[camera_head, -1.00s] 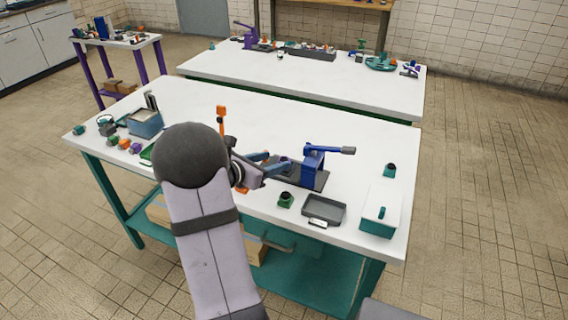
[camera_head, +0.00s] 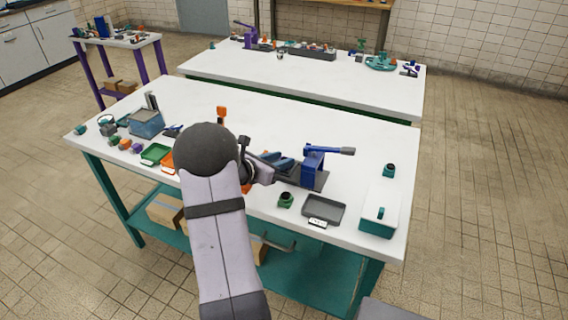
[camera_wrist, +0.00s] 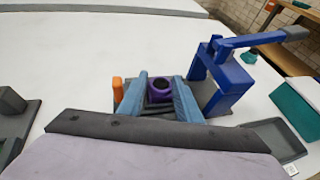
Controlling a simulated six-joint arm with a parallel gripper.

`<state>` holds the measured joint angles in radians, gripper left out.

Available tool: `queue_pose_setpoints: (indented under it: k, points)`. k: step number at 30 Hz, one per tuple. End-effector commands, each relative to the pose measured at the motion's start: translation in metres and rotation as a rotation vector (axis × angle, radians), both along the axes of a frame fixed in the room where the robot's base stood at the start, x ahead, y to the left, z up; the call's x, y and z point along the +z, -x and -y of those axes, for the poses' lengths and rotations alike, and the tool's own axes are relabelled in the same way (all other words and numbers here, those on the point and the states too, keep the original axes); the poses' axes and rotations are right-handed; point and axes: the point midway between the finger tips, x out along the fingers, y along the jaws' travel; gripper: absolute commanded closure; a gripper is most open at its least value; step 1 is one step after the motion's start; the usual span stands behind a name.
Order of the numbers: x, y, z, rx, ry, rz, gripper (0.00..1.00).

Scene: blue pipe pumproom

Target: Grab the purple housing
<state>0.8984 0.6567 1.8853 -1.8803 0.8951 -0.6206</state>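The purple housing (camera_wrist: 159,90) shows in the wrist view as a small dark purple block with a round dark opening on top. It sits between the two blue fingers of my gripper (camera_wrist: 160,78), which are spread apart on either side of it. I cannot tell whether either finger touches it. In the head view my gripper (camera_head: 278,163) is low over the front bench, just left of the blue press, and this housing is hidden there. Another small purple part (camera_head: 136,148) lies at the bench's left, beside orange and green ones.
The blue lever press (camera_wrist: 222,80) stands close to the right of my fingers. An orange part (camera_wrist: 117,89) is just left of them. The bench's back middle is clear.

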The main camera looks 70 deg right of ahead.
Motion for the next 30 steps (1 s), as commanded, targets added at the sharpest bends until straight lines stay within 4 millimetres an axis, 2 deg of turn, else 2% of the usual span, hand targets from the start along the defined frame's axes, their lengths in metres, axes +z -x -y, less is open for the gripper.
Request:
queue_pose_setpoints:
  k: [1, 2, 4, 5, 14, 30]
  points:
    - [0.000, 0.000, 0.000, 0.000, -0.001, 0.000, 0.88]
    - [0.000, 0.000, 0.000, 0.000, -0.001, 0.000, 0.95]
    - [0.001, 0.000, 0.000, 0.000, 0.001, 0.001, 0.95]
    - [0.001, 0.000, 0.000, 0.000, 0.001, 0.001, 1.00]
    - [0.008, 0.000, 0.000, -0.001, 0.002, 0.001, 1.00]
    - [0.088, 0.000, 0.000, 0.000, 0.003, 0.003, 1.00]
